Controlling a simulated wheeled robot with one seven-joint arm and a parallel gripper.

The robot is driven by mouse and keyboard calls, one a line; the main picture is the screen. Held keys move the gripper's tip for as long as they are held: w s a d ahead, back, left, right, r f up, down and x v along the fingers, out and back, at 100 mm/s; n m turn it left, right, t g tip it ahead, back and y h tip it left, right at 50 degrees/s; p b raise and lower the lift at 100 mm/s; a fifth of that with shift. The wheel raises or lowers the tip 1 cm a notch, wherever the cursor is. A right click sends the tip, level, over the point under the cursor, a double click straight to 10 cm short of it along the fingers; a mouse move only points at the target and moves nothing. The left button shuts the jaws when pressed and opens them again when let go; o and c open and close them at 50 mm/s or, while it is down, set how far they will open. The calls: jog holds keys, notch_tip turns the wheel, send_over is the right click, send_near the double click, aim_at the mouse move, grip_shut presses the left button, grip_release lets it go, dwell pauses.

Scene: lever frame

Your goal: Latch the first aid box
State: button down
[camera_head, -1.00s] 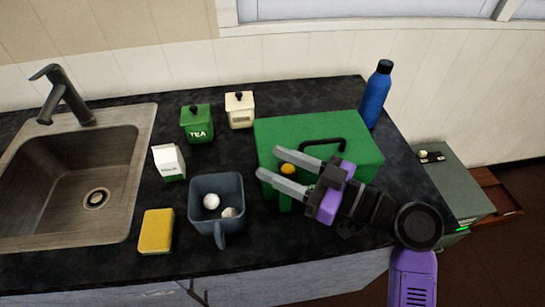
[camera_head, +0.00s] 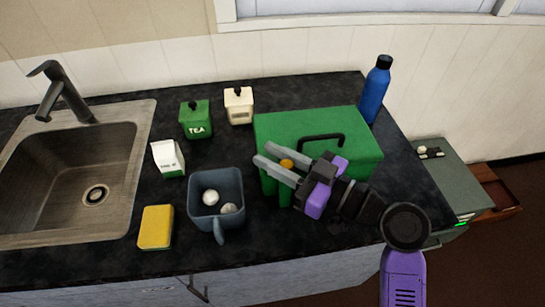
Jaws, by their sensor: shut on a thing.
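The green first aid box (camera_head: 352,142) sits on the dark counter, with a black handle (camera_head: 322,138) on its lid. A small orange-yellow knob (camera_head: 287,163), which looks like the latch, shows at the box's front edge. My gripper (camera_head: 265,154) reaches in from the right, its two grey fingers pointing left along the front of the box. The fingers are shut on the knob, one on each side of it. The fingers and the purple-and-black gripper body hide much of the box's front face, so how the latch sits cannot be told.
A blue-grey mug (camera_head: 216,184) with two white balls stands left of the box. A blue bottle (camera_head: 375,92) stands behind right.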

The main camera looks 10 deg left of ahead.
aim_at(292, 169)
jog(key=shift+m+t, duration=0.3)
jog(key=shift+t, duration=0.1)
jog(key=c, duration=1.2)
grip_release()
jog(key=shift+d, duration=0.1)
jog(key=b+v, duration=0.2)
jog(key=v, duration=0.5)
jog(key=shift+s+d, duration=0.2)
jog(key=shift+d, duration=0.1)
